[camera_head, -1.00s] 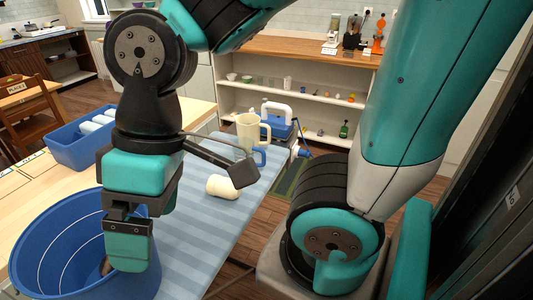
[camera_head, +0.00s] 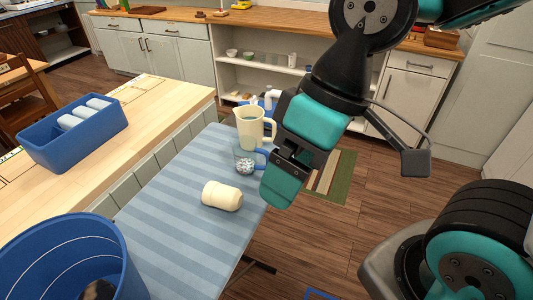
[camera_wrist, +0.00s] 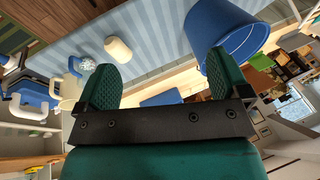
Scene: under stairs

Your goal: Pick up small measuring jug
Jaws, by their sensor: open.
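The small measuring jug (camera_head: 246,161) looks clear with a blue handle and holds something pale and speckled. It stands on the striped ironing board (camera_head: 181,238), in front of a larger cream jug (camera_head: 250,127). In the wrist view the small jug (camera_wrist: 83,66) is at the upper left, beyond the left finger. My gripper (camera_head: 279,189) is above the right edge of the board, to the right of the small jug in the head view. Its fingers are apart with nothing between them in the wrist view (camera_wrist: 160,80).
A cream canister (camera_head: 221,196) lies on its side on the board. A blue bucket (camera_head: 66,262) stands at the lower left, and a blue bin (camera_head: 73,134) with white rolls sits on the wooden counter (camera_head: 150,112). Open floor (camera_head: 345,225) lies right of the board.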

